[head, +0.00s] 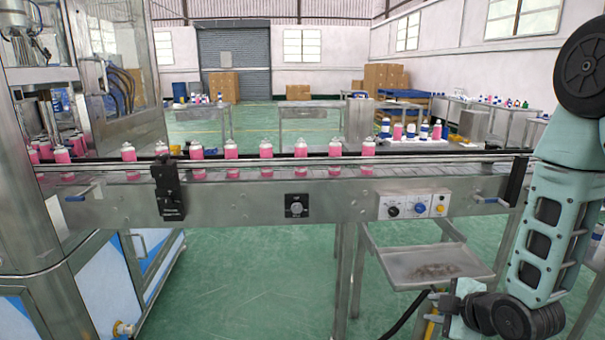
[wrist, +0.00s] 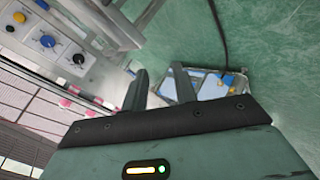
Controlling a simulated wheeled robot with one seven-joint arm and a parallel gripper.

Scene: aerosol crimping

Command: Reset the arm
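My gripper (wrist: 160,80) shows in the wrist view with its two dark fingers apart and nothing visible between them. In the head view my arm (head: 555,225) hangs down at the right edge, in front of the conveyor's right end. Its wrist is bent low near the bottom edge, beside the metal tray, and the fingers cannot be made out clearly there. The conveyor (head: 340,200) runs across the head view. Several pink cans with white tops, such as this pink can (head: 266,154), stand upright on it, apart from my arm.
A metal tray (head: 400,262) with small dark bits sits below the conveyor, left of my wrist. A knob panel (head: 412,207) is on the conveyor's front; it shows in the wrist view (wrist: 50,45). A machine (head: 110,80) stands left. Green floor lies open below the conveyor.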

